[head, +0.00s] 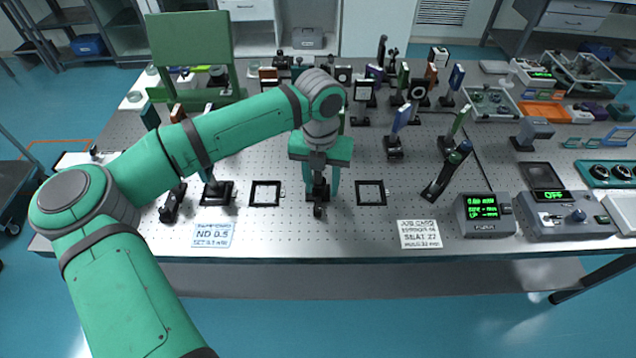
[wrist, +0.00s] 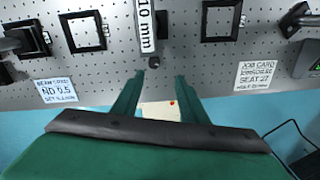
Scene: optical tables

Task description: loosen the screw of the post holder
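The post holder (head: 318,193) is a small dark upright piece on the optical table, partly hidden under my gripper in the head view. A dark round knob, seemingly its screw (head: 318,211), faces the table's front edge; it also shows in the wrist view (wrist: 154,62). A white label reading "10 mm" (wrist: 146,25) covers part of the holder there. My gripper (head: 320,187) is open, with its green fingers apart. In the wrist view the fingertips (wrist: 160,77) sit just short of the knob, one to each side, with nothing between them. Contact with the holder is not visible.
Two black square frames (head: 265,194) (head: 371,193) lie left and right of the holder. Cards (head: 213,235) (head: 419,234) lie near the front edge. Mounted optics crowd the back; a tilted mount (head: 446,172) and control boxes (head: 484,213) stand right. Table around the holder's front is clear.

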